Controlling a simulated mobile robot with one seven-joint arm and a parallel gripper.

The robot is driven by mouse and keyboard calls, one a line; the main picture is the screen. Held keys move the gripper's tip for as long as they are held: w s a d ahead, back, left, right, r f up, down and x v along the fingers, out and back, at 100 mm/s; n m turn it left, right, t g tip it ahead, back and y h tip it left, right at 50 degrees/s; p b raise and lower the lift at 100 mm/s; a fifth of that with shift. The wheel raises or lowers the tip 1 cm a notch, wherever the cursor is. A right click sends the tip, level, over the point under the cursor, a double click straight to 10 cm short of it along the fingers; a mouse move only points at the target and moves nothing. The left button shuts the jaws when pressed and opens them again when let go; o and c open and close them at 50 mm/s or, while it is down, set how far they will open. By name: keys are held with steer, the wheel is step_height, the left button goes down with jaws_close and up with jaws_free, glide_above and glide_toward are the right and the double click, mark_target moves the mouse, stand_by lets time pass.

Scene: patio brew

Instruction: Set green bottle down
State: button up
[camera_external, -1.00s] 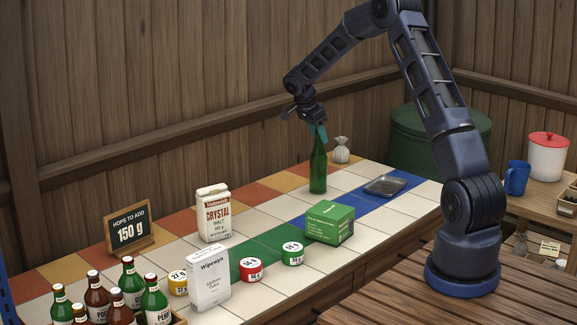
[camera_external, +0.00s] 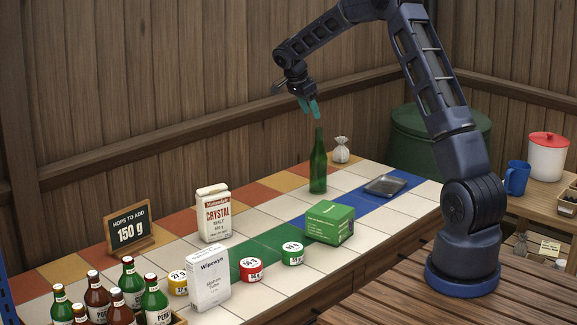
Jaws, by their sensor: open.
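The green bottle (camera_external: 318,172) stands upright on the tiled counter (camera_external: 352,180), in front of the wooden wall. It has no visible label, and its neck is free. My gripper (camera_external: 310,108) is open and empty above the bottle, a little to the left of its top. Its teal fingers point down and appear apart from the bottle.
A green box (camera_external: 330,223) stands in front of the bottle, and a dark tray (camera_external: 385,186) lies to its right. A small white sack (camera_external: 341,150) is behind it. A crystal malt bag (camera_external: 213,214) stands to the left. White tiles around the bottle are clear.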

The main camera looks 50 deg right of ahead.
steer(key=s+a+r+n+t+y, duration=0.1)
steer(key=s+a+r+n, duration=0.3)
steer(key=s+a+r, duration=0.45)
steer(key=s+a+r+n+t, duration=0.2)
steer(key=s+a+r+n, duration=0.3)
steer(key=s+r, duration=0.55)
steer(key=s+a+f+n+t+y, duration=0.1)
steer(key=s+a+n, duration=0.2)
steer(key=s, duration=0.7)
steer(key=s+a+f+n+t+y, duration=0.1)
steer(key=s+a+n, duration=0.3)
steer(key=s, duration=0.6)
steer(key=s+a+f+n+y, duration=0.1)
steer(key=s+a+n, duration=0.3)
steer(key=s, duration=0.7)
steer(key=shift+n+t, duration=0.4)
steer(key=shift+n, duration=0.1)
